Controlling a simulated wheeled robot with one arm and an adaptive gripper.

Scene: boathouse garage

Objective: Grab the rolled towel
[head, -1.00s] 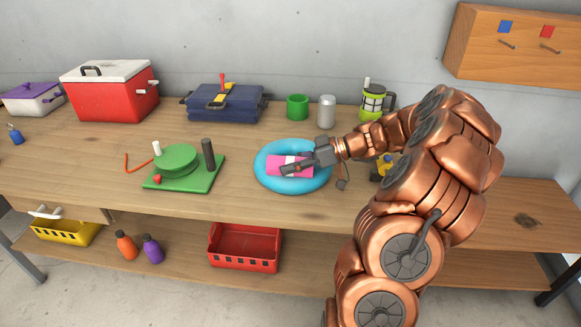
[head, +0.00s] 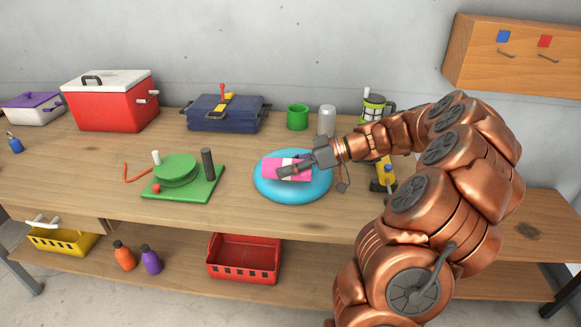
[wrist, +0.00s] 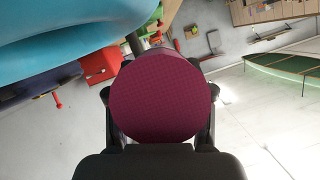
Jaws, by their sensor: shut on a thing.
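The rolled towel (head: 270,165) is pink with a pale band and lies sideways in my jaws at the blue ring-shaped float (head: 295,194). My gripper (head: 291,170) reaches in from the right and is shut on the towel. In the wrist view, the towel's round, dark pink end (wrist: 160,95) fills the middle between the fingers. The blue float (wrist: 70,28) is close by at the upper left there. In the head view the towel and fingers cover part of the float's top. I cannot tell whether the towel still touches the float.
A yellow drill-like tool (head: 382,174) stands just right of the float, under my arm. A green board (head: 207,190) is to the left, with bare wood between.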

